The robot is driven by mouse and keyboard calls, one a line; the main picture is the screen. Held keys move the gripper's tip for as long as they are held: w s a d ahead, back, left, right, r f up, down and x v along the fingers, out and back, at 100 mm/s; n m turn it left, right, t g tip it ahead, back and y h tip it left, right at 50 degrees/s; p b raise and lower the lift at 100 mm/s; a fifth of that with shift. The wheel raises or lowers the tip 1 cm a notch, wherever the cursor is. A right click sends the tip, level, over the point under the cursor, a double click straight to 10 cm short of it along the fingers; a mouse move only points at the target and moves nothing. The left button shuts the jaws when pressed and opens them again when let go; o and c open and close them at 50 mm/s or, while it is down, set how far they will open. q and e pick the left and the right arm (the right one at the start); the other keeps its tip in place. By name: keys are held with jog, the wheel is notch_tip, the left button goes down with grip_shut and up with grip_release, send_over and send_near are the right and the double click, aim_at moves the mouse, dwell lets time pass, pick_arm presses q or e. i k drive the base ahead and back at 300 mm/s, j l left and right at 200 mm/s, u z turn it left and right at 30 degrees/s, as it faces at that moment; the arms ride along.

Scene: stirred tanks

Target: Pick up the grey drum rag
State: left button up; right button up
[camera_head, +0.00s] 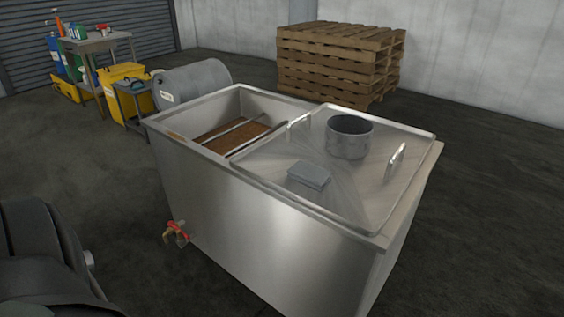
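A grey folded rag (309,177) lies flat on the clear lid (262,174) of a large steel tank (240,225), near the lid's front edge. A grey open-topped cylinder (349,143) stands behind it and to its right on the same lid. Neither of my grippers is in view, and nothing is touching the rag.
The lid has two upright handles, left (298,124) and right (397,161). The tank's left part is open, with brown contents (222,140). A red-handled valve (177,232) juts from the front. A grey drum (203,77) and pallets (340,60) stand behind.

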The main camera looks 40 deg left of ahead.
aim_at(316, 179)
jog(key=i+j+u, duration=0.3)
jog(key=j, duration=0.25)
jog(key=i+j+u, duration=0.25)
jog(key=i+j, duration=0.15)
jog(key=j, duration=0.1)
